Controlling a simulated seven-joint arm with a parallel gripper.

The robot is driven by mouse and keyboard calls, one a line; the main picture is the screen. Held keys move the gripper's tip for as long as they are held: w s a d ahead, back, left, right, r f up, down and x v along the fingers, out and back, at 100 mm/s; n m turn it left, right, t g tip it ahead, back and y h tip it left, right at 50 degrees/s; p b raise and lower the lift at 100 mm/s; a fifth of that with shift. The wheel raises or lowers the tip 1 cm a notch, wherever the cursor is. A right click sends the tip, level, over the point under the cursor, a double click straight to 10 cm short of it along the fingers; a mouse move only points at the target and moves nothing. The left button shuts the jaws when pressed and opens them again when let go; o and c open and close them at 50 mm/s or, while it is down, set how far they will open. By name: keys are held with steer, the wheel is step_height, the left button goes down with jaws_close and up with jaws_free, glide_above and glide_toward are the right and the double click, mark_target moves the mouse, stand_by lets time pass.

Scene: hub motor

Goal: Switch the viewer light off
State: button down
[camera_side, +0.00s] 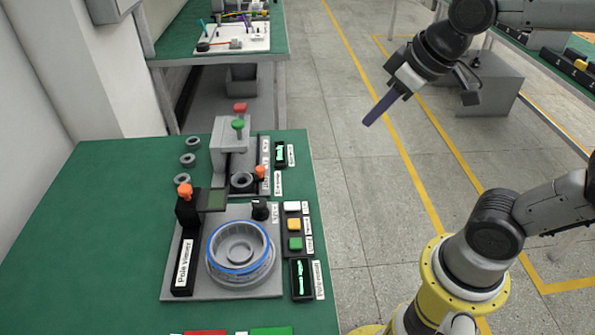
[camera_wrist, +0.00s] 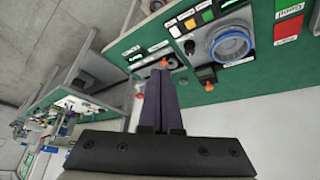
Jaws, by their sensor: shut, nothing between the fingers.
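The pole viewer (camera_side: 184,240) is a dark upright unit with an orange knob (camera_side: 185,190) and a small dark greenish screen (camera_side: 213,200). It stands at the left of a grey plate beside a blue-rimmed round hub part (camera_side: 240,252). In the wrist view the screen (camera_wrist: 205,72) and orange knob (camera_wrist: 209,88) show at upper right. A black panel with a green-lit strip (camera_side: 302,280) sits at the plate's right; its label is too small to read surely. My gripper (camera_side: 369,121) is shut and empty, in the air right of the bench, apart from everything.
White (camera_side: 292,207), yellow (camera_side: 293,224) and green (camera_side: 295,243) buttons and a black dial (camera_side: 259,208) are by the plate. A grey press-like fixture (camera_side: 230,150) with red and green knobs stands behind. Loose rings (camera_side: 188,160) lie left. Open floor lies right of the bench.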

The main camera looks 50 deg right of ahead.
steer(key=s+f+m, duration=0.1)
steer(key=s+f, duration=0.2)
steer(key=s, duration=0.5)
steer(key=shift+s+d+f, duration=0.15)
steer(key=shift+s+d, duration=0.1)
steer(key=shift+s, duration=0.05)
